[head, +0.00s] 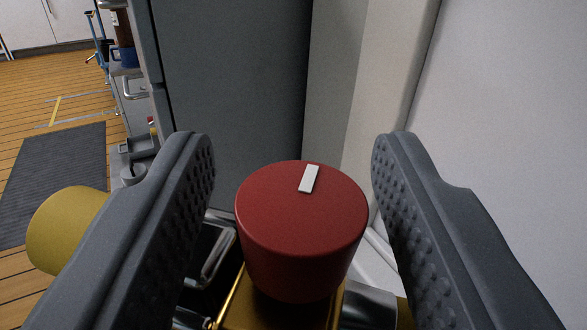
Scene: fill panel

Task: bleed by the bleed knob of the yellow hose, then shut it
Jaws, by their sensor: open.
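A red round knob (300,235) with a short white mark (309,179) on its top stands in the lower middle of the head view. It sits on a brass-coloured body (272,312). My gripper (294,160) is open, with one grey ridged finger on each side of the knob. A gap shows between the knob and each finger. A yellow rounded part (62,231), perhaps the yellow hose, shows at the left behind the left finger. Its link to the knob is hidden by that finger.
A dark grey panel (230,90) stands behind the knob, with a pale post (385,70) and white wall (510,120) at the right. Metal fittings (370,306) lie around the knob's base. At the left are wooden floor and a dark mat (60,170).

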